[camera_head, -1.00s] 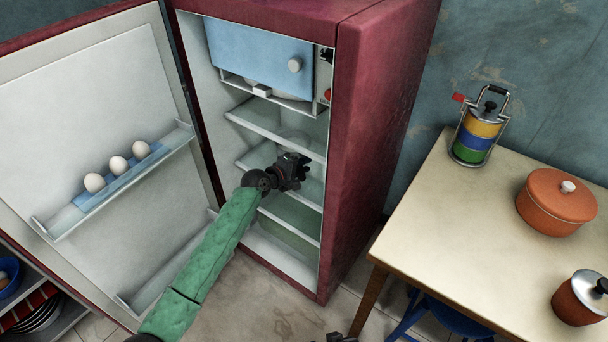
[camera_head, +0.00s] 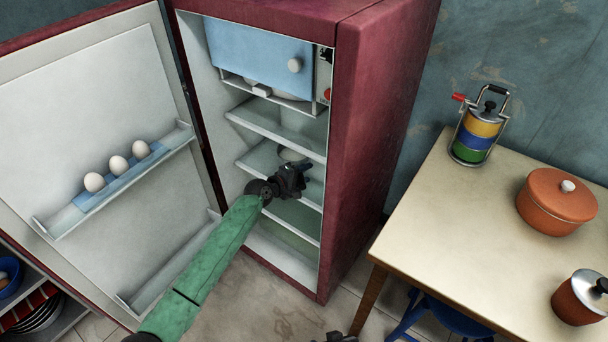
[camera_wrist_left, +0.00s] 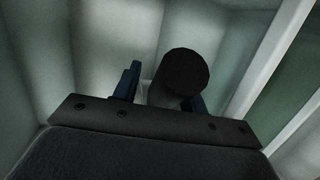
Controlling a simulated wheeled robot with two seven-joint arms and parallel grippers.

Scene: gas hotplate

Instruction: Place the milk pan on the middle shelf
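My left gripper (camera_head: 300,173) is at the shelf's front, on the near side of the pan. In the left wrist view, the dark round end of the pan's handle (camera_wrist_left: 185,72) lies between the spread fingers (camera_wrist_left: 165,92). A gap shows beside the left finger, so the gripper looks open around the handle. A dark piece at the head view's bottom edge may be my right gripper (camera_head: 341,338).
The upper shelf (camera_head: 265,122) is close above the pan. The fridge door (camera_head: 90,120) stands open at left with three eggs on its rack. At right, a table (camera_head: 450,240) holds a stacked food carrier (camera_head: 475,132), an orange pot (camera_head: 555,200) and another lidded pot (camera_head: 582,298).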

